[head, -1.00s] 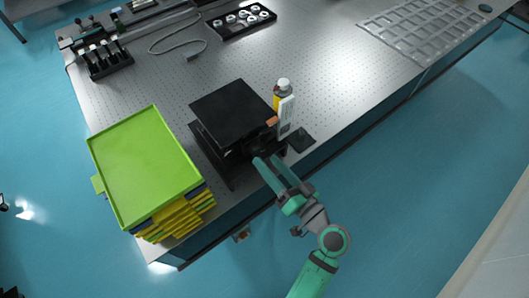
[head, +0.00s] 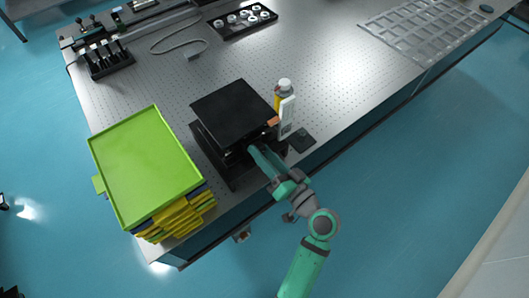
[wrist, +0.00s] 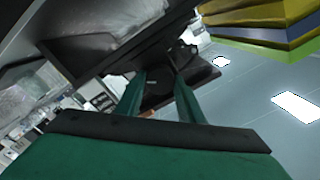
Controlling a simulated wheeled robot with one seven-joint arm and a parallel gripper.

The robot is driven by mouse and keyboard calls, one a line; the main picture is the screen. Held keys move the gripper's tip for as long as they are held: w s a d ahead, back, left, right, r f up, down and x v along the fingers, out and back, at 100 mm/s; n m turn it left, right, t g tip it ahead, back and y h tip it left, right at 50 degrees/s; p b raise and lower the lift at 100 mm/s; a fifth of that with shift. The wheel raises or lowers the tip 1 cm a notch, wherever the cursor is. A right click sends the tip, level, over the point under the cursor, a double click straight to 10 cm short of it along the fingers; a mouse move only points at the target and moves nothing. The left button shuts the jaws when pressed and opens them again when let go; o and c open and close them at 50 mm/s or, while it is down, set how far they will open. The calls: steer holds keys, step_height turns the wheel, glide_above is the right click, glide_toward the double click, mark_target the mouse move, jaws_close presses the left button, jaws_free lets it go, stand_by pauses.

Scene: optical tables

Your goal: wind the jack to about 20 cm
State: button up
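The jack is a black lab jack with a square black top plate (head: 233,112), standing near the table's front edge. Its top is raised above its base, and dark parts show in the gap. My gripper (head: 254,152) reaches the jack's front right side, under the plate's edge.
A stack of yellow and blue trays topped by a green tray (head: 145,165) stands close left of the jack. A bottle (head: 284,88), a white upright piece (head: 287,117) and a small black pad (head: 301,140) are close on the right. The table behind is mostly clear.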

steer(key=shift+w+f, duration=0.1)
steer(key=shift+f, duration=0.05)
steer(key=shift+d+f, duration=0.1)
steer(key=shift+d, duration=0.1)
steer(key=shift+a+f, duration=0.1)
steer(key=shift+a, duration=0.15)
steer(key=shift+d+n+h, duration=0.1)
steer(key=shift+n+h, duration=0.2)
steer(key=shift+n, duration=3)
